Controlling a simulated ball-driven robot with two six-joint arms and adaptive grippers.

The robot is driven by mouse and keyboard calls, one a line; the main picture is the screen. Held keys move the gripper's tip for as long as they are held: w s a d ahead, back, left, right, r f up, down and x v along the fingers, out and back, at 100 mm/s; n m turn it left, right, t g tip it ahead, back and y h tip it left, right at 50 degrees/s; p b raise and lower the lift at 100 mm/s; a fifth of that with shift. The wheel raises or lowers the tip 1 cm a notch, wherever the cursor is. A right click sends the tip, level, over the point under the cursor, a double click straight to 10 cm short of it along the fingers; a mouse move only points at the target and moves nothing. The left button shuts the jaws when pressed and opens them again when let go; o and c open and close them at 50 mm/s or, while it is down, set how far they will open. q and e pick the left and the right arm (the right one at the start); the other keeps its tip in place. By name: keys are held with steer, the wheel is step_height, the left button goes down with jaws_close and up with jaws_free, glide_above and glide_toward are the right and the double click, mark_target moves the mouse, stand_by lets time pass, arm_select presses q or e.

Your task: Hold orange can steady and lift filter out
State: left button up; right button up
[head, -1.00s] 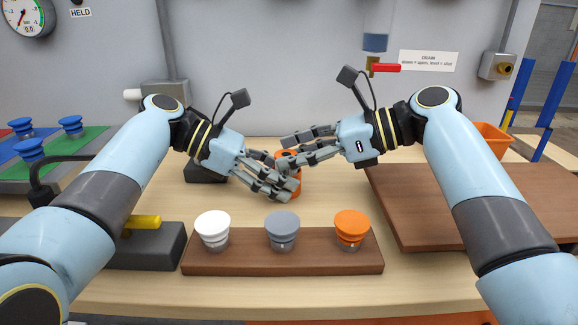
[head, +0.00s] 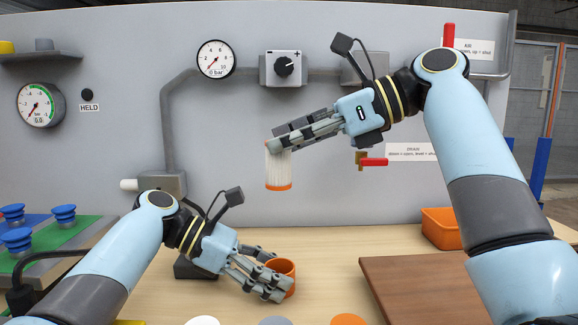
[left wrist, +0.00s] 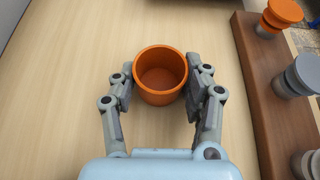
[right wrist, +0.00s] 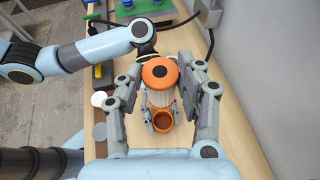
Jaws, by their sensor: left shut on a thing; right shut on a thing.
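The orange can (head: 282,272) stands upright on the table, and the left wrist view shows it open-topped and empty (left wrist: 160,92). My left gripper (head: 272,278) is shut around its sides, one finger on each side (left wrist: 160,85). The filter (head: 278,167) is a white pleated cylinder with an orange bottom rim. My right gripper (head: 277,143) is shut on its upper end and holds it upright, well above the can. In the right wrist view the filter's orange top cap (right wrist: 159,74) sits between the fingers, with the can (right wrist: 163,134) beneath.
Several coloured knobs, including an orange one (head: 349,320), stand at the front edge. A brown board (head: 440,285) and an orange bin (head: 440,226) are on the right. The wall behind carries gauges, pipes and a red-handled drain valve (head: 373,161).

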steer(key=shift+r, duration=0.1)
arm_select(q)
steer(key=o, duration=0.9)
steer(key=shift+o, duration=0.2)
